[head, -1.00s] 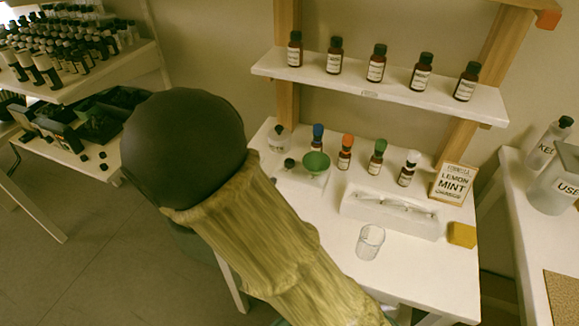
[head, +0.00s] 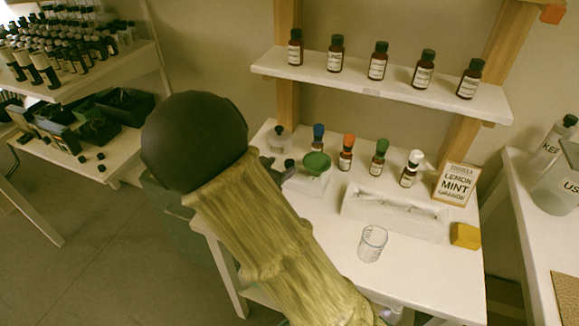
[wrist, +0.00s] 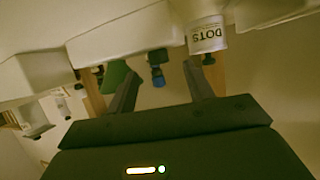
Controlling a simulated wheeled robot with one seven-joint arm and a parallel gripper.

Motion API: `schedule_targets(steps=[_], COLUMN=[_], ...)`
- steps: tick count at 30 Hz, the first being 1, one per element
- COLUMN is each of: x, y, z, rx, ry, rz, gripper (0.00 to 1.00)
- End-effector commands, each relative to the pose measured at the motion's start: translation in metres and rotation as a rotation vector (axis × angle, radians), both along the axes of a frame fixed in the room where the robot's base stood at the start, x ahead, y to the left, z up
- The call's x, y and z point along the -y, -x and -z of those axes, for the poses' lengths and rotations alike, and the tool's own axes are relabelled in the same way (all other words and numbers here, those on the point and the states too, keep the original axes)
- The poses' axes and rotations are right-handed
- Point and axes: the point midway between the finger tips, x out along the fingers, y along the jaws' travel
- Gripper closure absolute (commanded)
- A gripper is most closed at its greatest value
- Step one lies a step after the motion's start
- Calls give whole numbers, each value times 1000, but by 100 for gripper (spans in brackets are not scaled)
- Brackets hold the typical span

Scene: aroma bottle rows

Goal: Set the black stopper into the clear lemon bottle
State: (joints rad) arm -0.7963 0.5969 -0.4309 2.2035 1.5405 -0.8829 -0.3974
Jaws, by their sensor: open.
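In the head view my gripper (head: 281,171) is at the left end of the white table, beside the green funnel (head: 317,163); my arm hides part of it. A small dark piece (head: 289,163), perhaps the black stopper, shows close by the fingers; I cannot tell whether they touch. A small clear bottle (head: 279,140) stands behind, at the back left; its label is unreadable. In the wrist view my gripper (wrist: 160,78) is open, its fingers apart.
Blue-, orange-, green- and white-capped brown bottles (head: 346,158) stand in a row. A white tray (head: 395,218), a glass beaker (head: 371,243), a yellow block (head: 465,236) and a "LEMON MINT" card (head: 456,183) are further right. A shelf (head: 372,88) overhangs the back.

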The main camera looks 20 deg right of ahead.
Motion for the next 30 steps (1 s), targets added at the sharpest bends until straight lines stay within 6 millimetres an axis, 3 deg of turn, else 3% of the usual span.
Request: schedule_targets(steps=[8,24,25,30], x=[27,27,27,27], y=[-22,-23,-23,-23], z=[16,15,15,15], rx=[0,-1,0,0], ry=[0,-1,-1,-1], rz=[2,0,-1,-1], gripper=[48,48,50,83])
